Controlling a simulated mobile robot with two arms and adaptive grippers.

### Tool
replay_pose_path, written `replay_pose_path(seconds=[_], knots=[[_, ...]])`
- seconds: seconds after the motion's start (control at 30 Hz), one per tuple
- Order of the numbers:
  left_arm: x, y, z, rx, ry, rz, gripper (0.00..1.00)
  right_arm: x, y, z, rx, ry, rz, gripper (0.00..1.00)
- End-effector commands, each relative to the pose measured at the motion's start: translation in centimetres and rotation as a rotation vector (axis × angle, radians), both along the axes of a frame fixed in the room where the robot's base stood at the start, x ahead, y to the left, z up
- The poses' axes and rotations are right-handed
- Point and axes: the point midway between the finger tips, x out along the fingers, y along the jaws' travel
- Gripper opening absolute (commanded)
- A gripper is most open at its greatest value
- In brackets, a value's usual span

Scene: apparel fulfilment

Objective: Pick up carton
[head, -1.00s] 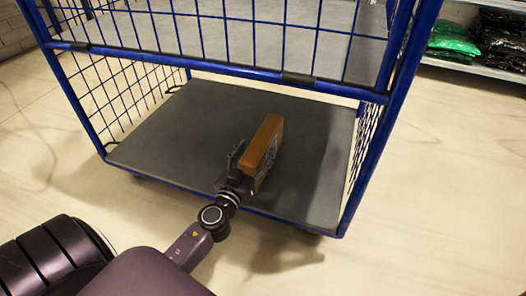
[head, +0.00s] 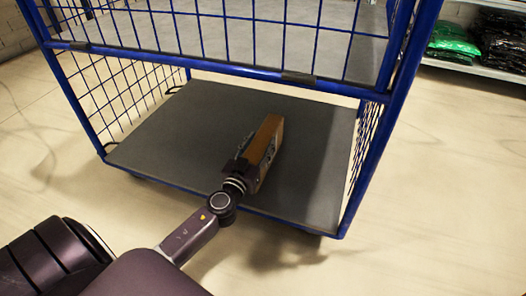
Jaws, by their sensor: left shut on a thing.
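A brown carton (head: 268,146) is over the grey lower deck (head: 190,130) of a blue wire cage trolley, near the deck's front middle. My left gripper (head: 247,163) reaches in from the front and is shut on the carton's near left side. The gripper hides part of that side. I cannot tell whether the carton's underside touches the deck. My right gripper is not in view.
The blue frame (head: 320,88) crosses above the deck, with wire mesh on both sides. The rest of the deck is bare. A shelf with green and black bagged goods (head: 455,42) stands at the upper right. The pale floor around is clear.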

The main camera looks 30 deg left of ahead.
Motion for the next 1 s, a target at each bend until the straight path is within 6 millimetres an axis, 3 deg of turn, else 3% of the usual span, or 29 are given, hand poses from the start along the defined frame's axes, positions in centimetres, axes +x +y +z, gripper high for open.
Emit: replay_pose_path(seconds=[0.2, 0.67, 0.9, 1.0], knots=[[0.0, 0.0, 0.0, 0.0, 0.0, 0.0, 0.0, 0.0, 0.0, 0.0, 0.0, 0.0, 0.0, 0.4], [0.0, 0.0, 0.6, 0.0, -0.004, 0.0, 0.0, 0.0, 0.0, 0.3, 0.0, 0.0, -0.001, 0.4], [0.0, 0.0, 2.7, -0.001, -0.005, 0.0, 0.0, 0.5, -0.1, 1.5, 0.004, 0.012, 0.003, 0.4], [0.0, 0.0, 4.4, -0.001, -0.005, 0.0, 0.0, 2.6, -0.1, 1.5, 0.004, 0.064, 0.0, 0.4]])
